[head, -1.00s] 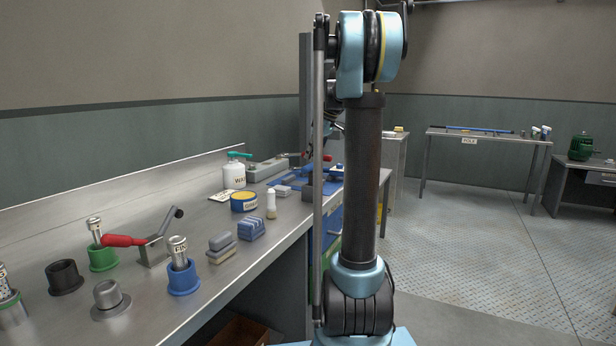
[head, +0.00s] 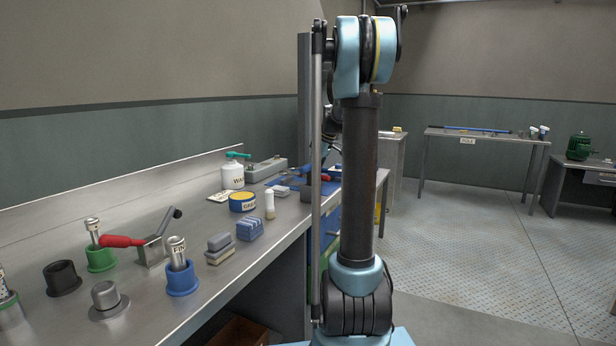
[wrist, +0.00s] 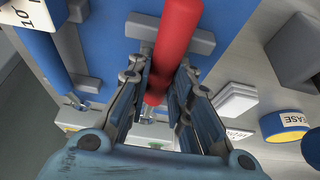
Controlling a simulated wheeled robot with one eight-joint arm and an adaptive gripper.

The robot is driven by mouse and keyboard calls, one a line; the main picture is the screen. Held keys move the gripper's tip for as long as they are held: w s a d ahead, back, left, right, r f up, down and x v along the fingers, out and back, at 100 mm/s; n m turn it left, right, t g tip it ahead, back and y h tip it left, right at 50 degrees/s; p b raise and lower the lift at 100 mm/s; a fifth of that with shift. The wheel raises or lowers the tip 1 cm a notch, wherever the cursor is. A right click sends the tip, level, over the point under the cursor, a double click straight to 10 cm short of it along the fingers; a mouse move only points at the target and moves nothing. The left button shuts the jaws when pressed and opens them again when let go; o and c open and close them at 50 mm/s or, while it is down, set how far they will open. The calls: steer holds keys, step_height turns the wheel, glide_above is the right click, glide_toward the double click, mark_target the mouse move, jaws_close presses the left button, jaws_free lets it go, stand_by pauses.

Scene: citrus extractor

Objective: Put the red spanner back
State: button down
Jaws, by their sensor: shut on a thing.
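The red spanner (wrist: 178,35) shows in the wrist view as a thick red handle running from the top edge down between my fingers. My gripper (wrist: 160,92) is shut on it. The handle passes over a grey bracket (wrist: 195,40) on a blue board (wrist: 112,45). I cannot tell whether it touches the bracket. The spanner's far end is hidden. In the head view my own arm hides most of the gripper and the spanner.
A blue-handled tool (wrist: 50,62) lies on the board at left in the wrist view. A grease tin (wrist: 285,125), white pads (wrist: 238,100) and a dark grey block (wrist: 300,52) stand at right. The white bottle (head: 233,175) stands further back on the bench.

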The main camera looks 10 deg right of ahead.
steer(key=shift+f, duration=0.45)
steer(key=c, duration=1.4)
jaws_free()
steer(key=shift+c, duration=0.2)
steer(key=v, duration=1.8)
steer(key=s+a+f+m+h, duration=0.1)
steer(key=s+a+f+m, duration=0.1)
steer(key=s+f, duration=0.35)
steer(key=s+a+f+m, duration=0.1)
steer(key=s+a+f, duration=0.1)
steer(key=s, duration=0.6)
steer(key=s+a+f+m+h, duration=0.1)
steer(key=s+a+f+m, duration=0.15)
steer(key=s, duration=0.45)
steer(key=s+f+m+h, duration=0.1)
steer(key=s+f+m, duration=0.4)
steer(key=s+f, duration=1.4)
step_height(320, 180, down, 2)
steer(key=shift+a+f+h, duration=0.25)
steer(key=shift+a+h, duration=0.05)
steer(key=shift+a, duration=0.15)
